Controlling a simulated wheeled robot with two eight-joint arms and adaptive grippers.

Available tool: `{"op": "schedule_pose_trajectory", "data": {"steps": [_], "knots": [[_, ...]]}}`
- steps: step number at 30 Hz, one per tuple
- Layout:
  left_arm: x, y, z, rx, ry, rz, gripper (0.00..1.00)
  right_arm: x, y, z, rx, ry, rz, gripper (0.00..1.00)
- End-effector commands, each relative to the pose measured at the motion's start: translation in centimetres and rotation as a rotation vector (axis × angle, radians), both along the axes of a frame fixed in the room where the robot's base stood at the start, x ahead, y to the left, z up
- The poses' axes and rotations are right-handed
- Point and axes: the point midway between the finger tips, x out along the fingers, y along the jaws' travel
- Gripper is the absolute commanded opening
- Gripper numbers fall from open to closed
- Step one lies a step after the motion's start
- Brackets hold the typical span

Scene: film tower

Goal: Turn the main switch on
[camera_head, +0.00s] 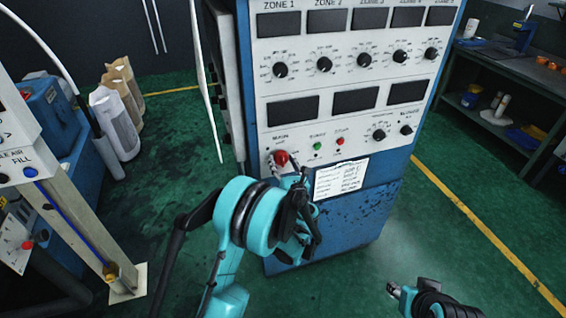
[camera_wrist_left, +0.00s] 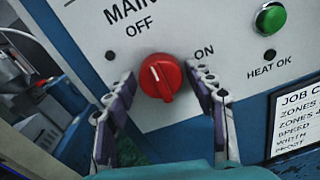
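The main switch is a round red knob (camera_head: 281,158) at the lower left of the control cabinet's white panel (camera_head: 262,130). In the left wrist view, the red knob (camera_wrist_left: 161,78) sits between the labels OFF and ON. Its white mark points up and slightly left, toward OFF. My left gripper (camera_wrist_left: 161,84) is open, with one finger on each side of the knob and gaps between. In the head view, my left gripper (camera_head: 285,172) is at the knob and its wrist hides part of it. My right gripper (camera_head: 397,289) is low at the right, away from the cabinet; its opening is unclear.
A green HEAT OK lamp (camera_wrist_left: 270,18) and a paper job card (camera_head: 341,178) are right of the switch. Zone dials and dark displays fill the panel above. A grey workbench (camera_head: 507,62) stands at the right. Green floor is open between the cabinet and the bench.

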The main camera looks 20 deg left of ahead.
Motion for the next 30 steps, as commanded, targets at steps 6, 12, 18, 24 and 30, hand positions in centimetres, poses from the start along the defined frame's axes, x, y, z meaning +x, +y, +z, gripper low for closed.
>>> {"op": "schedule_pose_trajectory", "data": {"steps": [6, 12, 18, 24, 30], "knots": [[0.0, 0.0, 0.0, 0.000, 0.000, 0.000, 0.13, 0.0, 0.0, 0.0, 0.000, 0.000, 0.000, 0.40], [0.0, 0.0, 0.0, 0.012, 0.007, 0.000, 0.13, 0.0, 0.0, -0.1, 0.000, 0.000, 0.000, 0.40], [0.0, 0.0, 0.0, 0.073, 0.049, 0.001, 0.13, 0.0, 0.0, -0.4, 0.000, 0.000, 0.000, 0.40], [0.0, 0.0, -0.1, 0.193, 0.131, 0.000, 0.13, 0.0, 0.0, -0.9, 0.000, 0.000, 0.000, 0.40], [0.1, -0.1, -0.1, 0.349, 0.235, 0.000, 0.13, 0.0, 0.0, -1.5, 0.000, 0.000, 0.000, 0.40]]}}
